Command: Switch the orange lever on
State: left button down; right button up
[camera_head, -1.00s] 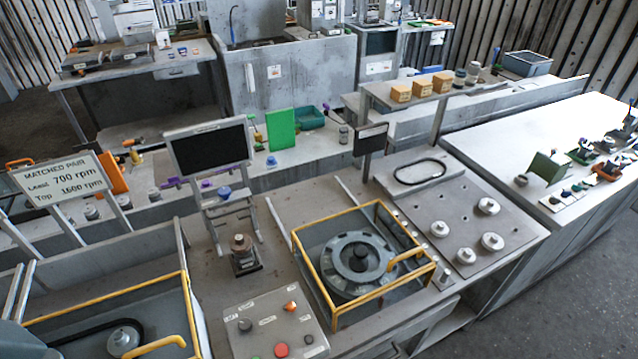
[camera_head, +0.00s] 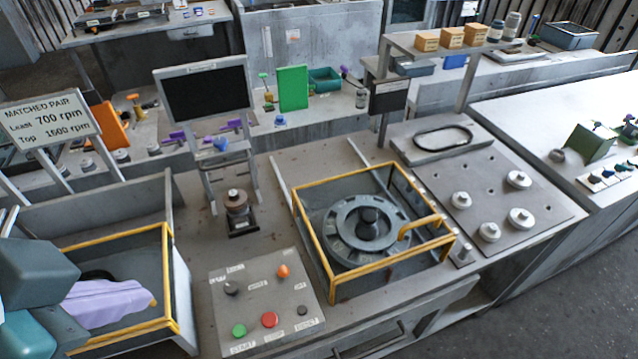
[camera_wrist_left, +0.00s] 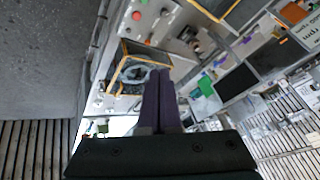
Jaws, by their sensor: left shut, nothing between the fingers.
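The orange lever (camera_head: 283,271) is a small orange knob at the upper right of the grey control panel (camera_head: 240,292) in the head view. My left gripper (camera_head: 152,302) is at the lower left of the head view, in front of the left yellow-framed bay and left of the panel, apart from the lever. Its lavender fingers are shut and empty; they also show side by side in the left wrist view (camera_wrist_left: 158,74). My right gripper is not in view.
The panel also has a green button (camera_head: 239,330), a red button (camera_head: 269,319) and dark knobs. A yellow-framed bay (camera_head: 333,284) with a round rotor stands to the right. A small post (camera_head: 238,205) stands behind the panel. The space above the panel is clear.

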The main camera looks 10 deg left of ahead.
aim_at(283, 272)
pick_arm(q)
jog(key=w+d+f+m+t+h+b, duration=0.1)
jog(key=w+d+f+m+t+b, duration=0.1)
jog(key=f+b, duration=0.8)
jog(key=w+d+f+m+t+h+b, duration=0.1)
jog(key=w+d+f+m+t+b, duration=0.2)
jog(key=f+m+b, duration=0.4)
jog(key=w+d+f+m+t+h+b, duration=0.1)
jog(key=w+d+f+m+t+b, duration=0.1)
jog(key=f+b, duration=1.2)
jog(key=w+m+t+b, duration=0.1)
jog(key=m+t+b, duration=0.1)
jog(key=b, duration=0.5)
jog(key=shift+w+d+f+m+t+h, duration=0.2)
jog(key=shift+w+f+m+t+h, duration=0.1)
jog(key=shift+m, duration=0.2)
jog(key=shift+r, duration=0.1)
jog(key=x, duration=0.9)
jog(key=shift+w, duration=0.25)
jog(key=a, duration=0.1)
jog(key=w+a+f, duration=0.1)
jog(key=shift+w+a+p, duration=0.3)
jog(key=shift+a, duration=0.05)
jog(key=shift+w+a, duration=0.2)
jog(key=shift+a, duration=0.2)
